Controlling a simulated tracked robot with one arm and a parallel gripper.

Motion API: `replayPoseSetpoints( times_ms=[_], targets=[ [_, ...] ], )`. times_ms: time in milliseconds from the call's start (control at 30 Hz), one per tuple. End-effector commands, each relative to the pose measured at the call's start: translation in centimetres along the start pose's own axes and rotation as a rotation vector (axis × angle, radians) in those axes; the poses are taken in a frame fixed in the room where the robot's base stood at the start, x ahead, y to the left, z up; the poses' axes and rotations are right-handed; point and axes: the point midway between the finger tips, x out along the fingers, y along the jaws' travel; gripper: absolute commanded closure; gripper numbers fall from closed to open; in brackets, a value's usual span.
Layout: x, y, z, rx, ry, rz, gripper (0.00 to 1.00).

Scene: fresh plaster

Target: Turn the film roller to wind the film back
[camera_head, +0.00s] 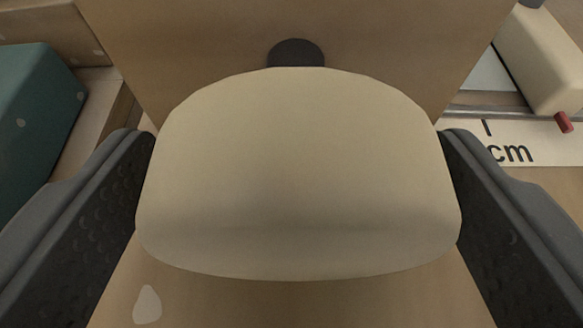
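A large cream rounded knob (300,180), which I take to be the film roller's handle, fills the middle of the view. A dark round piece (296,53) shows just behind its top edge. My gripper (298,190) has one dark textured finger on each side of the knob. The inner faces of both fingers meet the knob's left and right edges with no visible gap, so it looks held between them. The knob hides the finger ends where they meet it. No film can be made out.
A brown panel (200,40) stands behind the knob. A teal block (38,115) is at the left. A white scale marked "cm" (540,150), a cream block (540,60) and a small red piece (564,122) are at the right. A pale spot (147,304) marks the brown surface below.

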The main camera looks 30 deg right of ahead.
Motion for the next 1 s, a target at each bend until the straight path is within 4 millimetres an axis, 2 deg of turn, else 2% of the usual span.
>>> replayPoseSetpoints(
  times_ms=[33,100,167,567,1000],
  targets=[
    [0.00,0.01,0.01,0.000,0.000,0.000,0.34],
    [0.00,0.02,0.00,0.000,0.000,0.000,0.53],
    [-0.01,0.01,-0.01,0.000,0.000,0.000,0.67],
    [0.01,-0.12,0.13,0.051,0.001,-0.024,0.67],
    [0.11,-0.14,0.20,0.355,0.006,-0.149,0.67]
  ],
)
